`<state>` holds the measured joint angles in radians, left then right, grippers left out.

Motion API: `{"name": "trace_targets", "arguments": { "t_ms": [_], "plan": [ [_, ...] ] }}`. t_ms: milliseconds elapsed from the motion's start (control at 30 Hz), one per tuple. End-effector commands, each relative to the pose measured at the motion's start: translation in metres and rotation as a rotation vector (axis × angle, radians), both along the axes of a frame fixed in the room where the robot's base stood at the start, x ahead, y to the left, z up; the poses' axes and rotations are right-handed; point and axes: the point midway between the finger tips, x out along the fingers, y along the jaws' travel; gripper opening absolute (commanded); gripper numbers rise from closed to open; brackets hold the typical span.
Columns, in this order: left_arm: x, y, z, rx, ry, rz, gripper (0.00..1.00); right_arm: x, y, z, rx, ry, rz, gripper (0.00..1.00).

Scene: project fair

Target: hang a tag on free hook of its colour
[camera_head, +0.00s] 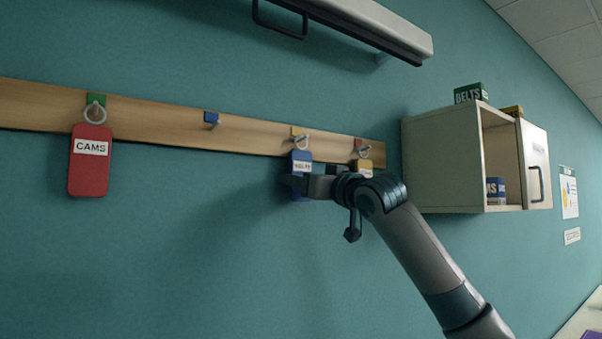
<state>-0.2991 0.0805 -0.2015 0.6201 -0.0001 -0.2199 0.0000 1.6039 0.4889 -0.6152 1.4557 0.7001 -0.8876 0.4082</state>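A wooden hook rail (160,121) runs along the teal wall. A red tag labelled CAMS (89,175) hangs by its ring from the green hook (96,100). The blue hook (211,118) is bare. A blue tag (301,156) has its ring at the yellow hook (297,131). A yellow tag (364,164) hangs at the red hook (359,144), partly hidden by my arm. My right gripper (298,183) is at the lower part of the blue tag and covers some of it. Whether its fingers are closed on the tag is not clear. My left gripper is out of view.
A wall cabinet (442,160) with its door (537,165) open stands right of the rail, holding a blue container (495,190). A green BELTS box (469,93) sits on top. A grey fixture (375,22) juts out above the rail. The wall below the rail is clear.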

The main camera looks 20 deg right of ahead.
Motion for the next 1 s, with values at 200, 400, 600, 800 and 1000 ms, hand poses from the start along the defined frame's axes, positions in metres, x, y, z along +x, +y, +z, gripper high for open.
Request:
{"name": "trace_targets", "arguments": {
  "t_ms": [200, 400, 600, 800, 1000],
  "plan": [
    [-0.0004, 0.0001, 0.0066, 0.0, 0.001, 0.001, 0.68, -0.0001, 0.0003, 0.0065, 0.0, -0.001, 0.0, 0.34],
    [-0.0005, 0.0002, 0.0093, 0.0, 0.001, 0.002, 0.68, -0.0001, 0.0002, 0.0091, 0.0, 0.0, 0.0, 0.34],
    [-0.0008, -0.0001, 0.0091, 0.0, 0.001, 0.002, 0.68, -0.0001, 0.0002, 0.0088, 0.0, 0.0, 0.0, 0.34],
    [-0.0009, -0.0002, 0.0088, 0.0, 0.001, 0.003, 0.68, -0.0003, 0.0001, 0.0087, 0.0, 0.0, 0.0, 0.34],
    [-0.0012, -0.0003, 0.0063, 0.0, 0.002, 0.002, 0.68, -0.0042, -0.0011, 0.0087, 0.0, -0.001, 0.001, 0.34]
  ]
}}
